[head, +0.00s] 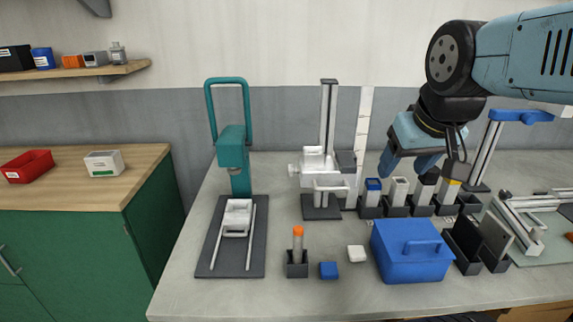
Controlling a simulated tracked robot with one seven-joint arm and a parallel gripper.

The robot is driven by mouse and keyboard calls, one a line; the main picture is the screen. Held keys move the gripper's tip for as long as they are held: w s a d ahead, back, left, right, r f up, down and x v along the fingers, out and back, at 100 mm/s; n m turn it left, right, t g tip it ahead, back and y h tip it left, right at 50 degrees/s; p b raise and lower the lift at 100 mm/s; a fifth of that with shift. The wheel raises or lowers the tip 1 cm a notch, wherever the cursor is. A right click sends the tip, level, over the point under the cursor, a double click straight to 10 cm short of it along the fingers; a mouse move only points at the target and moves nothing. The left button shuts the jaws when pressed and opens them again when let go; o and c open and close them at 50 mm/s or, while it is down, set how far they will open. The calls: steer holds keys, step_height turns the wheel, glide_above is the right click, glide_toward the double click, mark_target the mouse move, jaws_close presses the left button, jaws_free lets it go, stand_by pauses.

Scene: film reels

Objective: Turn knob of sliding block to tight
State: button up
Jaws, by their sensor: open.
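A white sliding block (318,163) sits on an upright metal column (328,115) that stands on a dark base. A small pale knob (293,170) appears to stick out from the block's left side. Any mark for tight or loose is too small to read. My gripper (424,170) is to the right of the block, apart from it, over the row of small blocks. It is open, and nothing shows between its fingers.
A teal press (232,150) stands left of the column. A white ruler strip (364,130) rises just right of it. Small blocks in dark holders (397,210) and a blue lidded box (408,262) are below my gripper. An orange-topped tube (298,242) stands in front.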

steer(key=w+a+r+n+g, duration=0.1)
steer(key=w+a+n, duration=0.3)
steer(key=w, duration=0.2)
steer(key=w+a+r+n+g, duration=0.2)
steer(key=w+a+n, duration=0.15)
steer(key=w, duration=0.25)
steer(key=n+g, duration=0.2)
steer(key=n, duration=0.7)
glide_toward(289, 166)
steer(key=f, duration=1)
steer(key=shift+w+f, duration=0.15)
steer(key=shift+w, duration=0.25)
steer(key=shift+c, duration=0.3)
steer(key=c, duration=1)
